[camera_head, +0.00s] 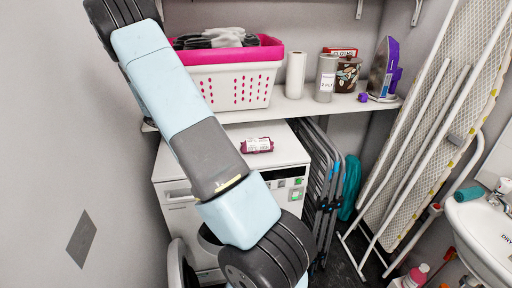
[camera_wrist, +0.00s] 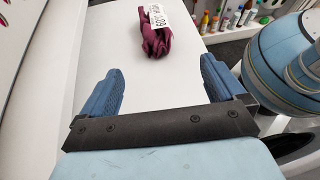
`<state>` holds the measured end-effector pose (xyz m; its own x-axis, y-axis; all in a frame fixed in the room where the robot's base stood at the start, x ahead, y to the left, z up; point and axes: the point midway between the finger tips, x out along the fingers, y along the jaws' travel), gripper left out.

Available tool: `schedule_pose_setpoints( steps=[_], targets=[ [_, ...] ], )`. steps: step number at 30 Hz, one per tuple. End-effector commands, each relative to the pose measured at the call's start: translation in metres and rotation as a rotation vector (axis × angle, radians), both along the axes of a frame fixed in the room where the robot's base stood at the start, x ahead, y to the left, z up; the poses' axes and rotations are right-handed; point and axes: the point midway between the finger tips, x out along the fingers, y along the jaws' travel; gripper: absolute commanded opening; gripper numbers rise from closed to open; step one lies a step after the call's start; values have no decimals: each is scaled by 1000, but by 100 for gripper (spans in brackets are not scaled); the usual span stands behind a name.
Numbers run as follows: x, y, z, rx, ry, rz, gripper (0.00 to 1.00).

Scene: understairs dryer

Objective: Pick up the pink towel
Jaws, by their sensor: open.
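The pink towel, a small dark pink bundle with a white label, lies on the white top of the dryer in the head view (camera_head: 257,146). In the wrist view the towel (camera_wrist: 158,42) is at the top middle, beyond my fingertips. My gripper (camera_wrist: 161,80) is open and empty, its two blue fingers apart over the white surface. The towel is ahead of the gap between them and does not touch either finger. In the head view my arm crosses in front of the dryer (camera_head: 290,157), and the gripper itself cannot be seen.
A shelf (camera_head: 335,106) above the dryer holds a white and pink basket (camera_head: 228,87), a paper roll, a tin, a patterned pot and an iron (camera_head: 384,70). A folded drying rack (camera_head: 318,180) and an ironing board (camera_head: 435,130) stand to the right, near a sink (camera_head: 482,225).

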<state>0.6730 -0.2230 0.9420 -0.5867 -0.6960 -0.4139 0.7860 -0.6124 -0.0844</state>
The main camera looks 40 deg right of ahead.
Motion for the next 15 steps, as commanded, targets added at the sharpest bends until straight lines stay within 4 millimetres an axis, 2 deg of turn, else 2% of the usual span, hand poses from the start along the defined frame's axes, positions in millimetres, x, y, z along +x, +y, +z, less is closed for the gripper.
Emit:
schedule_pose_setpoints(
  steps=[6, 15],
  targets=[
    [0, -10, -10, -17, 41, 13, 96],
    [-29, -44, -29, -16, 41, 11, 96]
  ],
)
